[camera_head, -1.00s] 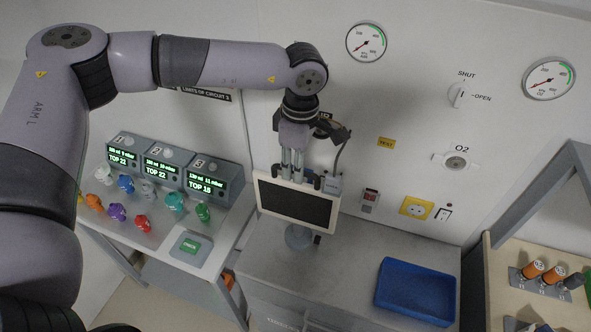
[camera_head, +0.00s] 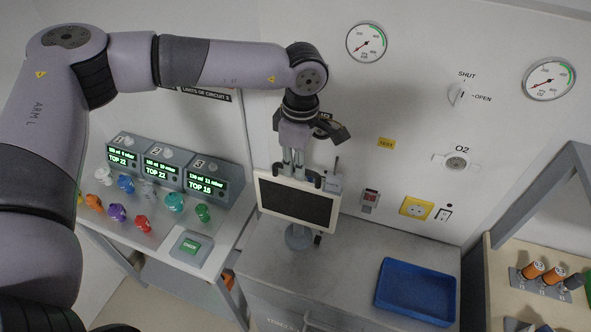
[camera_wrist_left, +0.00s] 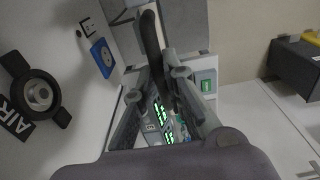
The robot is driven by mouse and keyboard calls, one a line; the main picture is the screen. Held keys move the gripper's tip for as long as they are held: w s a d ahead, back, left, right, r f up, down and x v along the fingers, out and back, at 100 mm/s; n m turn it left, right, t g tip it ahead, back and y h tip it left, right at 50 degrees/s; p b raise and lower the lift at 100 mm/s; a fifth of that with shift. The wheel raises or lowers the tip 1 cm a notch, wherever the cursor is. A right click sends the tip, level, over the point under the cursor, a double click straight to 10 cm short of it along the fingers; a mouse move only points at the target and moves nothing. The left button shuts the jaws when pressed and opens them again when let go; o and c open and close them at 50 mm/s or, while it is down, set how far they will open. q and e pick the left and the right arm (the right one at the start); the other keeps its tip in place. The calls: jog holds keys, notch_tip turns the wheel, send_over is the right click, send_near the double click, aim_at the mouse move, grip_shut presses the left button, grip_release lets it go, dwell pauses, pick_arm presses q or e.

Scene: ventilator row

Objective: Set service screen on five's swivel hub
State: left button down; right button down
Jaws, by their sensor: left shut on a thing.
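A flat screen (camera_head: 298,203) with a pale frame and dark face stands nearly upright above the grey cabinet top. My left gripper (camera_head: 293,172) comes down from above and is shut at the screen's top edge; its fingertips are partly hidden there. A round grey stand (camera_head: 299,237) shows just below the screen, on the cabinet top. I cannot tell whether the screen touches or is fixed to this stand. I cannot make out a hub marked five.
Ventilators (camera_head: 207,180) with green displays stand on the left bench (camera_head: 205,256), several coloured knobs in front. A blue tray (camera_head: 416,291) lies on the cabinet (camera_head: 345,268) at right. The wall carries gauges and outlets.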

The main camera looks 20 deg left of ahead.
pick_arm(q)
jog(key=shift+w+r, duration=0.2)
jog(key=shift+r, duration=0.1)
jog(key=shift+r+p, duration=0.35)
jog(key=shift+r, duration=1)
jog(key=shift+s+f, duration=0.1)
jog(key=shift+s, duration=0.05)
